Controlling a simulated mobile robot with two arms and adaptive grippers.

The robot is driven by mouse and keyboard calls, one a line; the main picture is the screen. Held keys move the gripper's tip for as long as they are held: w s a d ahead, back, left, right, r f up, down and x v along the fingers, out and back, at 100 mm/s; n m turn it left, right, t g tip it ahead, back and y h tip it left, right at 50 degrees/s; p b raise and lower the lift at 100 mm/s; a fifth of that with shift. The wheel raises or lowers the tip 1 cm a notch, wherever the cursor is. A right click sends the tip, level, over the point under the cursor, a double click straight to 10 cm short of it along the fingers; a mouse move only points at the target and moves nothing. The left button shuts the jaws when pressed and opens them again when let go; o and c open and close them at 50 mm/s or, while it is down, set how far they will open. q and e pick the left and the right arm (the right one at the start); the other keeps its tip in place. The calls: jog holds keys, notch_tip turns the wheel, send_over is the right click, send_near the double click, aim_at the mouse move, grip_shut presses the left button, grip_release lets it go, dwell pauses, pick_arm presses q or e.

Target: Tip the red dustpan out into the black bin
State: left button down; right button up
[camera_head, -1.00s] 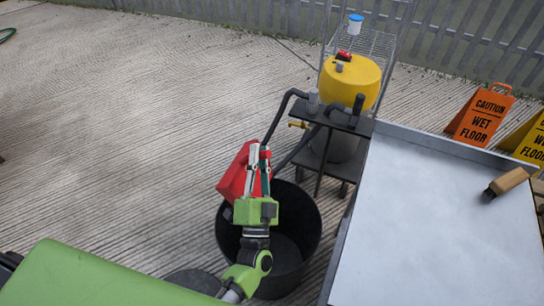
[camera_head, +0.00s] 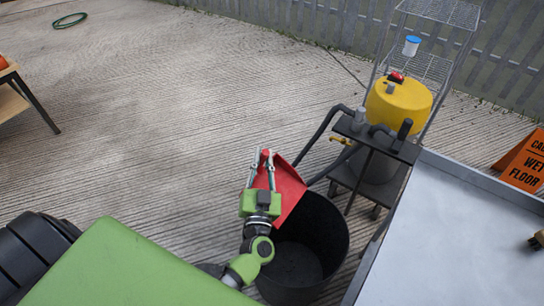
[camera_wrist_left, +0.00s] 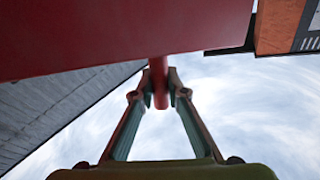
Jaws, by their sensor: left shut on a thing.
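The red dustpan (camera_head: 287,190) is held by its handle, which is clamped between the fingertips of my left gripper (camera_head: 265,158). Its pan slopes down to the right, with its lower part at the back left rim of the black bin (camera_head: 331,262). I cannot tell whether it touches the rim. In the left wrist view, the dustpan (camera_wrist_left: 120,35) fills the top and its handle sits between the closed fingers (camera_wrist_left: 160,85). No debris shows on the pan, and the bin's inside is dark.
A black cart (camera_head: 375,145) with a yellow-topped drum (camera_head: 398,103) and dark hoses stands just behind the bin. A pale table (camera_head: 440,250) is to the right, with an orange wet-floor sign (camera_head: 524,162) beyond. The concrete ground to the left is mostly clear.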

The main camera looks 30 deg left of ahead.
pick_arm(q)
jog(key=a+f+n+g+p, duration=0.2)
jog(key=a+f+n+p, duration=0.1)
jog(key=a+f, duration=0.1)
jog(key=shift+n, duration=0.3)
jog(key=shift+w+a+r+p, duration=0.15)
jog(key=shift+w+r+p, duration=0.05)
jog(key=shift+r+p, duration=1.05)
jog(key=shift+w+a+r+p, duration=0.15)
jog(key=shift+r+p, duration=0.95)
jog(key=shift+p, duration=0.1)
